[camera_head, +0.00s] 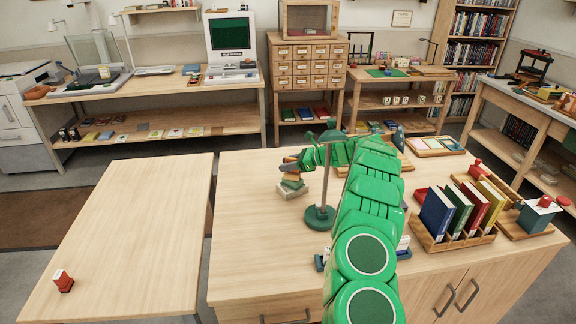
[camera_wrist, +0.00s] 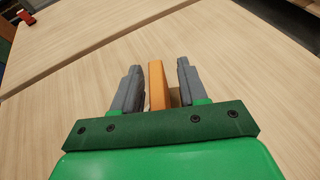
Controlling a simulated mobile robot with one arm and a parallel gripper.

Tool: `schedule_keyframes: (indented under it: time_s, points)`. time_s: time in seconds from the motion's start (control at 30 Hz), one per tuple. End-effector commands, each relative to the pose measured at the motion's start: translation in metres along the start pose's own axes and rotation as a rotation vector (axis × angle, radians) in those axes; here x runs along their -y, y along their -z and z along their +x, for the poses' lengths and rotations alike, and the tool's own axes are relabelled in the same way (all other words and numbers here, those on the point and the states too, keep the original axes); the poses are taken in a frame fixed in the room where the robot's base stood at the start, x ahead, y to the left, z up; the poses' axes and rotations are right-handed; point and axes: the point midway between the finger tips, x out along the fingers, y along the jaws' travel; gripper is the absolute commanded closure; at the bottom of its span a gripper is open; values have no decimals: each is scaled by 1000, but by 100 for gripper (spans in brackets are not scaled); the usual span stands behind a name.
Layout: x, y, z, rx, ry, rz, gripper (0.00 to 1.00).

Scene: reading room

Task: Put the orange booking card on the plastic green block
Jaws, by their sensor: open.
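My gripper (camera_head: 287,164) is above a small stack at the left part of the near right table, beside the lamp. In the wrist view its two grey fingers (camera_wrist: 155,88) are open. A narrow orange piece (camera_wrist: 157,86), seemingly the orange booking card, lies between them, with a gap on each side. In the head view the stack shows a green layer (camera_head: 293,184), perhaps the plastic green block, above a pale block (camera_head: 294,192). Tan and orange bits show on top, partly hidden by the gripper. A little tan surface shows beside the orange piece in the wrist view.
A green lamp (camera_head: 320,216) stands close to my arm. A wooden book rack (camera_head: 453,240) is at the right. The left table (camera_head: 125,230) is mostly clear, with a red stamp (camera_head: 63,280); it also shows in the wrist view (camera_wrist: 27,18). A gap separates the two tables.

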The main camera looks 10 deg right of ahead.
Motion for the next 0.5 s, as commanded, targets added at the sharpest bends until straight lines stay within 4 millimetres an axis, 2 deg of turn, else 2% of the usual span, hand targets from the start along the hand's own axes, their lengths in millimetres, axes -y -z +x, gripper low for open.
schedule_keyframes:
  time_s: [0.17, 0.5]
  points:
    - [0, 0, -23, 1, 1, 0, 58]
    - [1, 0, -87, 1, 4, 0, 58]
